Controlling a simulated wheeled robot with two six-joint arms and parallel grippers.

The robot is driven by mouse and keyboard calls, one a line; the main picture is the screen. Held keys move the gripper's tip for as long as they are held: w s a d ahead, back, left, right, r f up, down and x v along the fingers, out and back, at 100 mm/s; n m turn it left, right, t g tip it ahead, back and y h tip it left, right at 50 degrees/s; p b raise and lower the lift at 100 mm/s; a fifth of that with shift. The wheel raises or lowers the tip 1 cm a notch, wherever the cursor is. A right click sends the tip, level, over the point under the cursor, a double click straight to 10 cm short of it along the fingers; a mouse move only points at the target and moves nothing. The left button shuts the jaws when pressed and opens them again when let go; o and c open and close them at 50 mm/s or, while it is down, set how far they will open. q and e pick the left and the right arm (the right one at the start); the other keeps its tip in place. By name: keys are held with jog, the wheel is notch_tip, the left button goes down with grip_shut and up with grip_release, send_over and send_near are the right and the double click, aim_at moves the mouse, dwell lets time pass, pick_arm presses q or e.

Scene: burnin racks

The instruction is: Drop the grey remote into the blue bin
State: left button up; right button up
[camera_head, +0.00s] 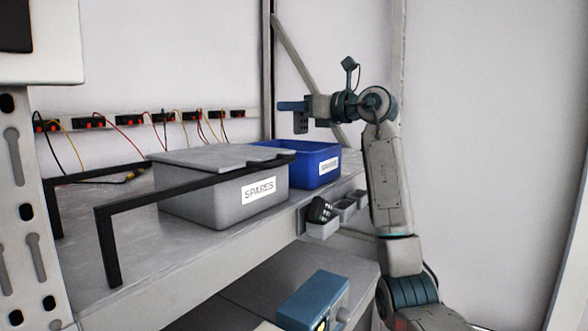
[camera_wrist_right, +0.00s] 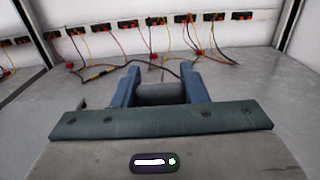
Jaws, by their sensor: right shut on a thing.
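My right gripper (camera_head: 291,106) is at the end of the right arm, pointing left, and is shut on a grey remote (camera_head: 300,124). The remote hangs below the fingers. In the right wrist view it is the grey piece (camera_wrist_right: 162,94) between the two blue fingers (camera_wrist_right: 165,86). The blue bin (camera_head: 322,172) stands open-topped on the bench, behind and right of a grey bin. In the head view the gripper and remote are above the blue bin with a clear gap; their exact depth over it is hard to tell. My left gripper is not in view.
A lidded grey bin (camera_head: 208,204) labelled SPARES stands in front of the blue bin. A black rail (camera_head: 185,188) crosses before it. Small trays (camera_head: 323,229) hang at the bench edge, one holding a dark device. Wires and red-black sockets (camera_head: 130,120) line the back.

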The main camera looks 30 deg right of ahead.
jog(key=o, duration=1.1)
jog(key=shift+c, duration=0.2)
jog(key=shift+s, duration=0.1)
jog(key=shift+s+d+f+b, duration=0.1)
jog(key=shift+s+d+b, duration=0.2)
jog(key=shift+s+b, duration=0.2)
jog(key=b+v, duration=0.5)
jog(key=v, duration=0.4)
jog(key=shift+s+d, duration=0.2)
jog(key=shift+s, duration=0.05)
